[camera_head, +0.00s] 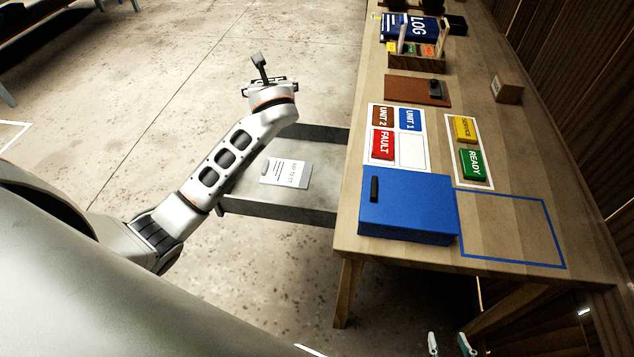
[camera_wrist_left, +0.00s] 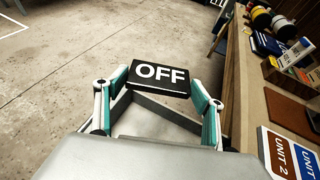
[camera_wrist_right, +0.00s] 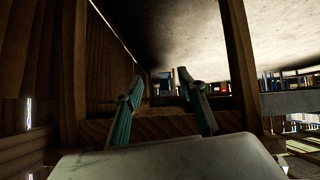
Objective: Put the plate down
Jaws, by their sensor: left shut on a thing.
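My left gripper (camera_wrist_left: 158,84) is shut on a black plate (camera_wrist_left: 150,76) with white OFF lettering, held by its two sides. In the head view the plate is seen nearly edge-on at the end of my left arm, above the floor and left of the bench (camera_head: 348,215). The bench carries a white board with UNIT 2 (camera_head: 382,117), UNIT 1 (camera_head: 411,119) and FAULT (camera_head: 382,145) plates and one empty white cell (camera_head: 412,150). My right gripper (camera_head: 452,344) is at the bottom edge, below the bench top. Its fingers are apart and empty in the right wrist view (camera_wrist_right: 160,82).
A blue box (camera_head: 410,215) stands at the bench's near edge, beside an empty blue outline (camera_head: 512,230). SERVICE (camera_head: 464,129) and READY (camera_head: 473,163) plates lie on a second board. A low grey shelf (camera_head: 325,200) with a paper (camera_head: 287,172) is left of the bench.

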